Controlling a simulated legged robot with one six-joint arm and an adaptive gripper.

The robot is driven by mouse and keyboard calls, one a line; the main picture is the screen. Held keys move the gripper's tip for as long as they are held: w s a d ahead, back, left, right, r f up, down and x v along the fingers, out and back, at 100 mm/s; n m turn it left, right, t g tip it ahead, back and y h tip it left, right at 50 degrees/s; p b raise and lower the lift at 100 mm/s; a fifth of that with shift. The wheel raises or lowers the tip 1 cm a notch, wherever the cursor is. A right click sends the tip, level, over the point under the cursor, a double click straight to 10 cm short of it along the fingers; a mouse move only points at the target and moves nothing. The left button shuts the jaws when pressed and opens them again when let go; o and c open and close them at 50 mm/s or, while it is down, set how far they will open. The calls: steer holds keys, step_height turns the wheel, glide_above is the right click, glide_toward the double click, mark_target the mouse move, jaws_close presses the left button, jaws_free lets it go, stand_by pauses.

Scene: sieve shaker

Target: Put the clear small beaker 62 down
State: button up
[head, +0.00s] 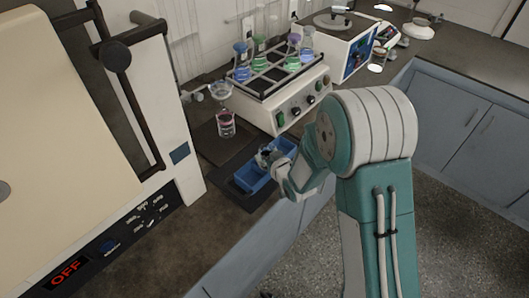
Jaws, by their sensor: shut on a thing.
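My gripper (269,157) is low over the counter, at the back right end of a blue tray (243,184). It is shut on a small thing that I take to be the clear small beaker. The held beaker is very small in the picture and mostly hidden by the fingers, so its outline and tilt are unclear. I cannot tell whether it touches the tray or hangs just above it.
A glass vessel with pink-red contents (226,124) stands on a dark mat (207,139) behind the tray. A shaker (295,112) with several coloured flasks is behind my gripper. A large cream oven (70,130) stands at left.

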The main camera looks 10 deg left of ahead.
steer(key=shift+a+f, duration=0.2)
steer(key=shift+f, duration=0.3)
steer(key=shift+d, duration=0.15)
steer(key=o, duration=1.2)
steer(key=shift+o, duration=0.2)
